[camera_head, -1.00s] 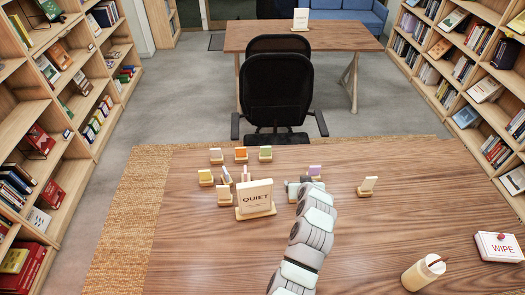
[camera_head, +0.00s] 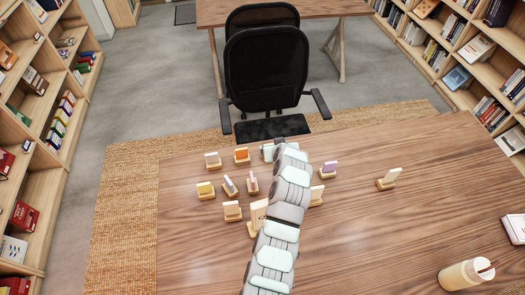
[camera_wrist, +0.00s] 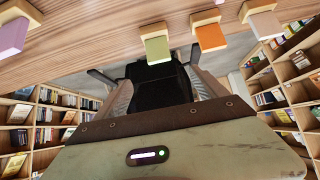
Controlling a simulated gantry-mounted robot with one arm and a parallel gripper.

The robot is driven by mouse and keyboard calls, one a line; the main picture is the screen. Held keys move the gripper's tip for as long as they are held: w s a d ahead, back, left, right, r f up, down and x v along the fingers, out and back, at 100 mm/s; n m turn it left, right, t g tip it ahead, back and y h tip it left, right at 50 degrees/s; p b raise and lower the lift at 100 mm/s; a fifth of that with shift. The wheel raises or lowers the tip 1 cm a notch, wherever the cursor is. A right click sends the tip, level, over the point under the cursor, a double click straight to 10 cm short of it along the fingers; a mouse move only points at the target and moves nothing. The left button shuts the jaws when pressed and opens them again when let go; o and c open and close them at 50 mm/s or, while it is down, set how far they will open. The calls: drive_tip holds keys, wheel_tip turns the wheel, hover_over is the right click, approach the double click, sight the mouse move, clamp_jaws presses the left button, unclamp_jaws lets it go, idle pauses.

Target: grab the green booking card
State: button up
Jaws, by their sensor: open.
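The green booking card (camera_wrist: 157,48) shows in the wrist view near the top centre, held in a small wooden stand (camera_wrist: 154,27). In the head view it is hidden behind the end of my arm. My gripper (camera_head: 270,151) is at the back row of cards, at the green card's place. Its pale body (camera_wrist: 180,140) fills the bottom of the wrist view; the fingertips cannot be made out. My gripper is open, and nothing is seen held in it. The orange card (camera_head: 241,153) stands in its own stand just left of my gripper.
A white card (camera_head: 212,159), yellow card (camera_head: 204,188) and purple card (camera_head: 330,167) stand nearby, with several others. My arm partly covers a sign (camera_head: 257,215). A bottle (camera_head: 462,275) is front right.

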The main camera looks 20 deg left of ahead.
drive_tip(key=shift+w+a+f+b, duration=0.55)
drive_tip(key=shift+w+f+b, duration=0.35)
drive_tip(key=shift+f, duration=1.05)
drive_tip(key=shift+w+a+f+b, duration=0.6)
drive_tip(key=shift+w+f+b, duration=0.3)
drive_tip(key=shift+f, duration=1)
drive_tip(key=shift+w+a+f+b, duration=0.55)
drive_tip(key=shift+w+f+b, duration=0.35)
drive_tip(key=shift+f, duration=1.05)
drive_tip(key=shift+w+a+f+b, duration=0.1)
drive_tip(key=shift+a+f+b, duration=0.1)
drive_tip(key=shift+f+b, duration=0.3)
drive_tip(key=shift+w+a+f+b, duration=0.25)
drive_tip(key=shift+w+b, duration=0.15)
drive_tip(key=shift+b, duration=0.2)
drive_tip(key=c, duration=1.5)
